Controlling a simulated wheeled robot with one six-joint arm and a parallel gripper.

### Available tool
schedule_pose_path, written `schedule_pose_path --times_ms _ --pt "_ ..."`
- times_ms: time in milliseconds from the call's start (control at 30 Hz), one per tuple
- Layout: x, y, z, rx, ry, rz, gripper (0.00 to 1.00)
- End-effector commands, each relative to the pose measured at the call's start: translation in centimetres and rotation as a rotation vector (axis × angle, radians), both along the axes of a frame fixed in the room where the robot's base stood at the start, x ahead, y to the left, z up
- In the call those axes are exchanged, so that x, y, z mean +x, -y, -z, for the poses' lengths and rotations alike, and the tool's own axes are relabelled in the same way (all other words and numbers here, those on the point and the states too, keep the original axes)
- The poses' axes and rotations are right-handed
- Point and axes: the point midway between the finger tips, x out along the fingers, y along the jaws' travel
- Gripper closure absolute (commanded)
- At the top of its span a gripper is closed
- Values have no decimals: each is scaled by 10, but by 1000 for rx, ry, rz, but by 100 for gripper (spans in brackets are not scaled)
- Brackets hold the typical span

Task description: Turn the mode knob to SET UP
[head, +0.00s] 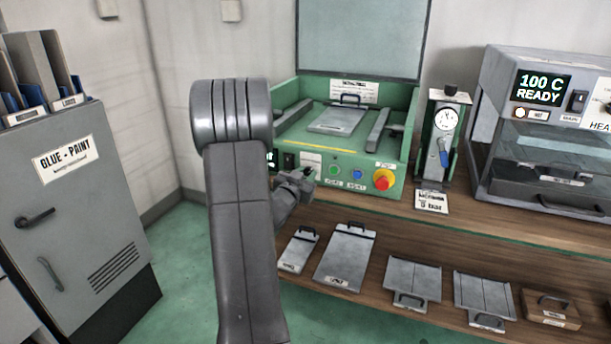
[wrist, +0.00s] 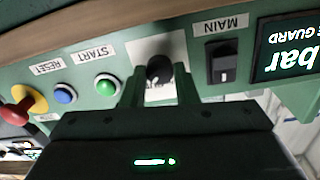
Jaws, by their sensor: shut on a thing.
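The mode knob (wrist: 159,69) is a small black round knob on a white label plate (wrist: 152,48) in the wrist view, which shows the panel upside down. My gripper (wrist: 158,84) has one finger on each side of the knob and is shut on it. The lettering on the plate is covered or too blurred to read, so the knob's setting cannot be told. In the head view my gripper (head: 303,180) is at the front of the green machine (head: 345,187), and it hides the knob there.
In the wrist view a black MAIN switch (wrist: 222,65) and a display (wrist: 288,48) are on one side of the knob. A green START button (wrist: 107,85), a blue RESET button (wrist: 65,94) and a red emergency stop (wrist: 18,113) are on the other. A gauge stand (head: 445,135) is right of the machine.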

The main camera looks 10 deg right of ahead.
Motion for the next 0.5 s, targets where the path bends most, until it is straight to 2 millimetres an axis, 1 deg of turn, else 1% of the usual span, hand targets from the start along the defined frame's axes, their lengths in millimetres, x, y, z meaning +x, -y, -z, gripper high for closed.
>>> schedule_pose_path --times_ms 267,500 --pt "0 0 -1 -96 -65 2 96" --pt "0 0 -1 -261 -178 2 96"
